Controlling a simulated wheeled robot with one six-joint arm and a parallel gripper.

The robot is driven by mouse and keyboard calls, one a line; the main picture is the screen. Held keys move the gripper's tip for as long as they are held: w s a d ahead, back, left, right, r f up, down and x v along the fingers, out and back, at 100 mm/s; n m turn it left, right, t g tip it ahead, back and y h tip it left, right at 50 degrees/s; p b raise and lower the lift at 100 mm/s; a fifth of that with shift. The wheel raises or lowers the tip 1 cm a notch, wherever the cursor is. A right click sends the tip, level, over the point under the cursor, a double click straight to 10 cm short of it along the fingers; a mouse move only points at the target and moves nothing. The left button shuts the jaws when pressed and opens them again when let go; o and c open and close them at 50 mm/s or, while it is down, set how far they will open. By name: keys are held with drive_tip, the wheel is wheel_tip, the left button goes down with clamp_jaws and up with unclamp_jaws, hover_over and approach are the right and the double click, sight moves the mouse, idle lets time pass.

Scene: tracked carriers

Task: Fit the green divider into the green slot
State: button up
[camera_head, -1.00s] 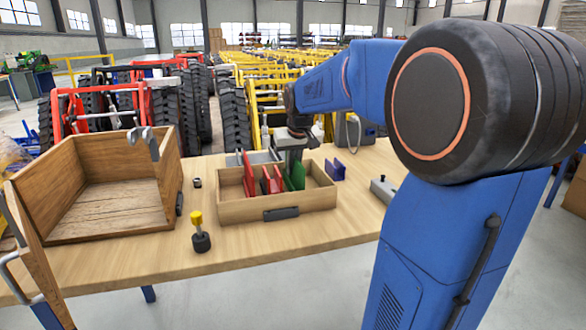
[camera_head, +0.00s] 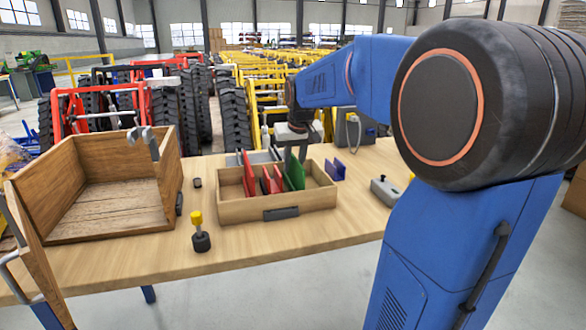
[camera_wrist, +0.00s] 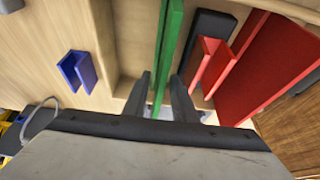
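A green divider (camera_head: 297,176) stands upright in the right part of the wooden tray (camera_head: 240,211). In the wrist view the green shows as long, narrow, parallel strips (camera_wrist: 168,45); I cannot tell the divider clearly from the green slot, and the lower part is hidden. My gripper (camera_head: 294,155) is above the tray at the green pieces.
A red slot (camera_wrist: 212,66) and a large red plate (camera_wrist: 275,65) stand beside the green in the tray. A blue slot (camera_head: 335,170) is on the table right of the tray. A yellow-topped knob (camera_head: 198,228) stands in front, and a wooden crate (camera_head: 100,232) is at left.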

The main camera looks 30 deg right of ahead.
drive_tip(key=v, duration=1)
drive_tip(key=shift+s, duration=0.1)
drive_tip(key=shift+a, duration=0.1)
